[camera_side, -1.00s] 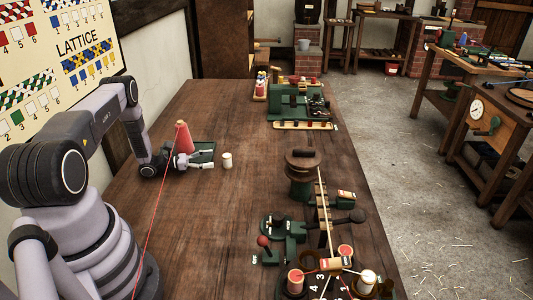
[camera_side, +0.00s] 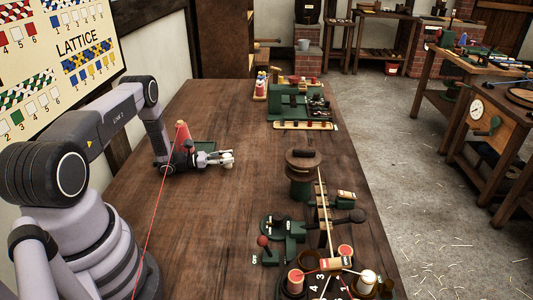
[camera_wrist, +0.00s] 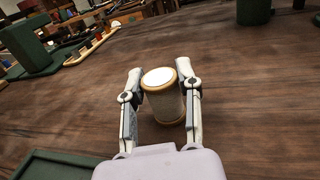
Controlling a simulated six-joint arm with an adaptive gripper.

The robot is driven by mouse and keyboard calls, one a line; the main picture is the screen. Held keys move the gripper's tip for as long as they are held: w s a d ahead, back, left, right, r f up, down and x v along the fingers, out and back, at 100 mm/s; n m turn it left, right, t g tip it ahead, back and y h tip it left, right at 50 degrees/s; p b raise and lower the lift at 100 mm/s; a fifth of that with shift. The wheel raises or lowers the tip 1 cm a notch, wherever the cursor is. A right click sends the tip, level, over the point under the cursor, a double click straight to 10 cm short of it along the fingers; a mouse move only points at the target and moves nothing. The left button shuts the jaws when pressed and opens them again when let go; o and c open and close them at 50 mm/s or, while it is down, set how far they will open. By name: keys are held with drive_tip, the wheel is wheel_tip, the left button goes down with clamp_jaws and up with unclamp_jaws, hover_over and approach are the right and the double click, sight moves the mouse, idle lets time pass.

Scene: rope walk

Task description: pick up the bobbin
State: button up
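The bobbin (camera_wrist: 165,97) is a small cream spool with wooden-brown rims and a white top. It stands on the wooden table between the two fingers of my gripper (camera_wrist: 160,88) in the wrist view. The fingers are apart, one on each side of it; a narrow gap shows at the left, and the right finger is very close to its side. In the side view my gripper (camera_side: 226,159) is low over the table, and its fingers partly hide the bobbin.
A red cone of thread (camera_side: 182,132) stands behind my wrist, with a red line running toward the front. A dark green tray (camera_side: 205,146) lies beside it. A green post with a wooden top (camera_side: 303,160) stands to the right. Green machinery (camera_side: 290,103) is farther back.

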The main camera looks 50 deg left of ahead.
drive_tip(key=c, duration=0.3)
drive_tip(key=shift+r, duration=0.1)
